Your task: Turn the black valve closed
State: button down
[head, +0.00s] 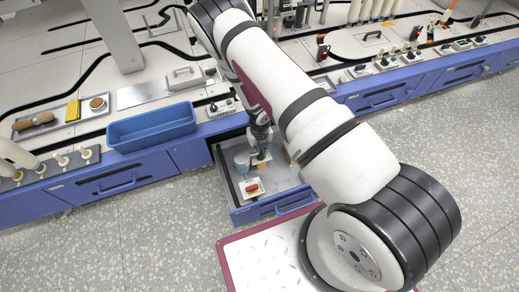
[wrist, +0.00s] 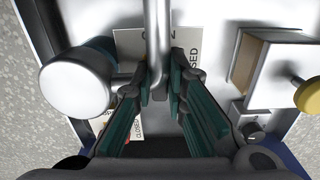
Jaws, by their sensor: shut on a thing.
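In the wrist view, my gripper (wrist: 160,78) has its teal-padded fingers close together over a white plate (wrist: 128,40) with "CLOSED" lettering. What they hold is mostly hidden; its place on this plate fits the black valve, whose black handle I cannot make out clearly. A shiny grey bar (wrist: 157,25) runs down between the fingertips. In the head view, my gripper (head: 261,153) reaches down into an open drawer (head: 224,185). A red valve (head: 252,187) on a pale plate lies nearer the drawer's front.
A grey-blue cylinder (head: 242,160) stands left of my gripper; a pale cylinder (wrist: 75,82) shows left in the wrist view. A box with a yellow knob (wrist: 308,95) and a small dark knob (wrist: 253,130) are at right. A blue bin (head: 150,128) sits on the bench.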

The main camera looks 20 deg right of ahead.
jog(key=m+p, duration=0.3)
jog(key=shift+d+r, duration=0.1)
jog(key=shift+r, duration=0.05)
jog(key=m+p, duration=0.1)
jog(key=m, duration=0.4)
jog(key=shift+d+p, duration=0.1)
jog(key=shift+p, duration=0.3)
jog(key=m, duration=0.5)
jog(key=shift+s+d, duration=0.1)
jog(key=shift+s, duration=0.05)
jog(key=shift+s+m, duration=0.1)
jog(key=shift+m, duration=2.1)
jog(key=c, duration=1.6)
grip_release()
notch_tip(320, 180, up, 12)
